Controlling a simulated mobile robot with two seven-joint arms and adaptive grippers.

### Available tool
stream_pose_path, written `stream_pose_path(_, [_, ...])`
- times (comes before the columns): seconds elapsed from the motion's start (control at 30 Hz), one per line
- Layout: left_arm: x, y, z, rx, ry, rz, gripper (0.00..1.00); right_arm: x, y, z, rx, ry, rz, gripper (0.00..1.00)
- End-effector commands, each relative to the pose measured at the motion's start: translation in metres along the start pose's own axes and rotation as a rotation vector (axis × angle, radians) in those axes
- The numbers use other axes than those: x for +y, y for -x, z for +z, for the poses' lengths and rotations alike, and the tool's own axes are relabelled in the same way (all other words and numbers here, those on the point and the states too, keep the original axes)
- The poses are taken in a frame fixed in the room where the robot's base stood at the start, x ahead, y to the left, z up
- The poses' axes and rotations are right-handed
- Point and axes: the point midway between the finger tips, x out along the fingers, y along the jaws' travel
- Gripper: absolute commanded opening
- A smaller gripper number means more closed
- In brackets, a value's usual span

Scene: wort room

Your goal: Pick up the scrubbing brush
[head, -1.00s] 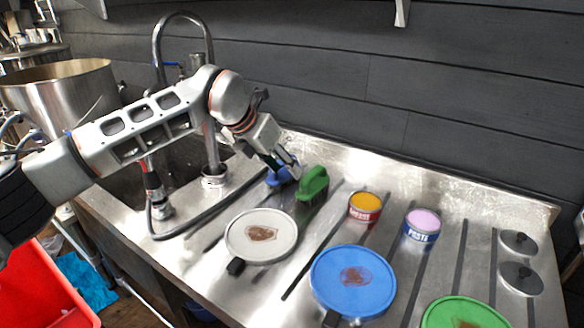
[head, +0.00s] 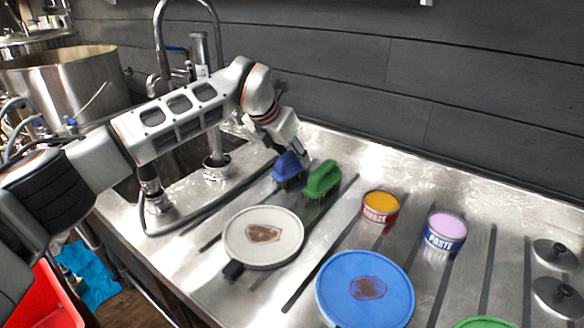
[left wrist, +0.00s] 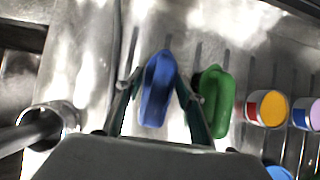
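Two scrubbing brushes stand on the steel drainboard, a blue one (head: 286,167) and, just right of it, a green one (head: 322,179). Both have dark bristles facing down. My left gripper (head: 294,152) is over the blue brush in the head view. In the left wrist view the blue brush (left wrist: 158,88) lies between the spread fingers of my left gripper (left wrist: 157,84). The right finger is between the blue and green (left wrist: 215,100) brushes, very close to both; contact cannot be told. My right gripper is not in view.
An orange-topped can (head: 380,207) and a paste can (head: 444,233) are to the right. The sink and tap (head: 160,50) are left, the dark wall (head: 480,100) behind.

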Motion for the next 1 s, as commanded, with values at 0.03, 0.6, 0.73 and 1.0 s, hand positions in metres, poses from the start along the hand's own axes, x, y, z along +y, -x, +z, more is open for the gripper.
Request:
stream_pose_path(0.03, [0.000, 0.001, 0.002, -0.003, -0.001, 0.001, 0.38, 0.002, -0.001, -0.005, 0.010, 0.004, 0.002, 0.40])
stream_pose_path(0.6, [0.000, 0.002, 0.002, -0.004, -0.001, 0.002, 0.00, 0.002, 0.000, -0.001, 0.004, 0.005, 0.000, 0.40])
stream_pose_path(0.73, [0.000, 0.003, 0.003, -0.003, -0.001, 0.002, 0.00, 0.002, 0.001, -0.001, 0.003, 0.004, 0.000, 0.40])
stream_pose_path(1.0, [0.000, 0.026, 0.017, -0.008, -0.002, 0.005, 0.00, 0.004, 0.002, -0.005, 0.009, 0.007, 0.004, 0.40])
